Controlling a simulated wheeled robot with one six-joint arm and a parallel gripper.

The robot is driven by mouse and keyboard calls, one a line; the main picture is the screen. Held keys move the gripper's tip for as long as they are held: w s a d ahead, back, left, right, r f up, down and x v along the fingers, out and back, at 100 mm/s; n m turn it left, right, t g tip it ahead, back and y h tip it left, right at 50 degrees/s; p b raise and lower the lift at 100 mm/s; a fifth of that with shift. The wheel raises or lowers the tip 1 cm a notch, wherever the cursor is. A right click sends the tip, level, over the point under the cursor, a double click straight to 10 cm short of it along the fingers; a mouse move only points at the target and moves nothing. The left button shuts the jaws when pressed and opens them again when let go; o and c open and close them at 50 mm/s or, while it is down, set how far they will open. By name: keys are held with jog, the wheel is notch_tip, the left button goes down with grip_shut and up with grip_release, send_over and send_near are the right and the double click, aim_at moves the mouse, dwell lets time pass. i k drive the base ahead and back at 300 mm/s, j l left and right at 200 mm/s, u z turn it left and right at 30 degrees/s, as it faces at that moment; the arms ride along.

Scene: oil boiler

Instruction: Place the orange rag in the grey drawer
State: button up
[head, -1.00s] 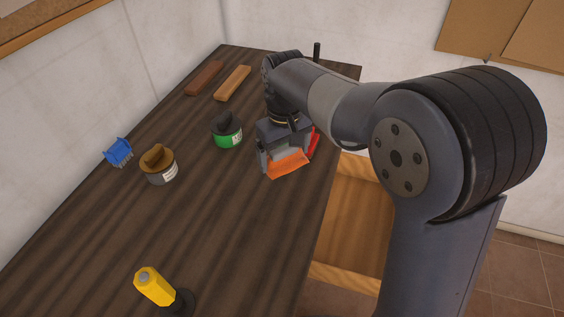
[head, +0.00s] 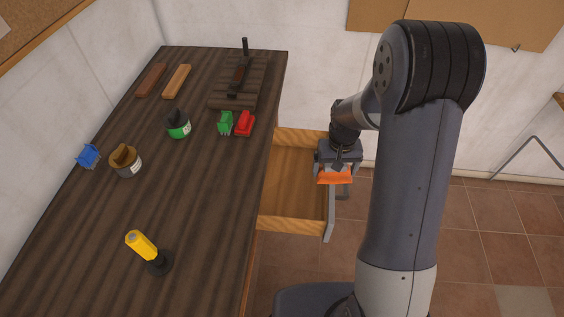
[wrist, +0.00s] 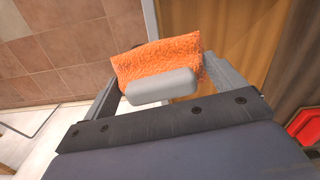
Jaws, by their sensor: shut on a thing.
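The orange rag (head: 333,178) is held in my gripper (head: 334,182), which also shows in the wrist view (wrist: 160,88). The rag (wrist: 155,60) is pinched at its lower part and its upper part spreads out above the pale finger pad. The drawer (head: 290,222) is pulled open from the table's right side, with a light wooden inside and a grey front edge. In the head view my gripper is at the drawer's right, front-edge side and hides part of that edge. How high the rag is above the drawer is hard to tell.
The dark wooden table (head: 200,220) holds a green clip (head: 225,122), a red clip (head: 244,123), a green can (head: 179,127), a brown-lidded can (head: 126,162), a blue brush-like piece (head: 88,156) and a yellow-handled tool (head: 142,245). The drawer's visible inside looks empty.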

aim_at(293, 184)
jog(key=i+l, duration=0.9)
jog(key=i+l+u, duration=0.1)
jog(key=u, duration=0.25)
jog(key=i+l+u, duration=0.1)
jog(key=u, duration=0.3)
jog(key=l+u, duration=0.35)
jog(key=i+l, duration=0.1)
jog(key=i+u, duration=0.05)
